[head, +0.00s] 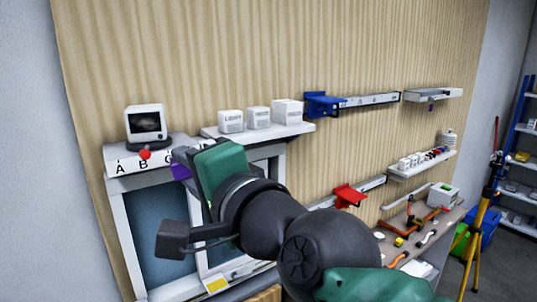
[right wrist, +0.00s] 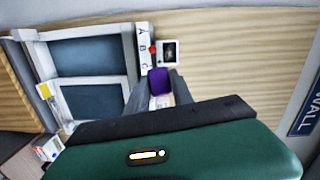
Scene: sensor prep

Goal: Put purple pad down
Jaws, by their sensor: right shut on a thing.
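The purple pad (right wrist: 160,82) is held at the fingertips of my right gripper (right wrist: 158,92) in the right wrist view. In the head view a small part of the pad (head: 181,172) shows beside my right gripper (head: 182,158); the green wrist housing hides much of the gripper. The pad is in front of the right end of a white ledge (head: 130,168) marked A, B, C. I cannot tell whether the pad touches the ledge. My left gripper is not in view.
A red ball (head: 145,154) is at the ledge's lettered front, below a small white monitor (head: 145,124). A white shelf (head: 262,131) with white boxes stands to the right. Blue (head: 322,104) and red (head: 349,195) wall-mounted fixtures and a cluttered bench (head: 440,227) are farther right.

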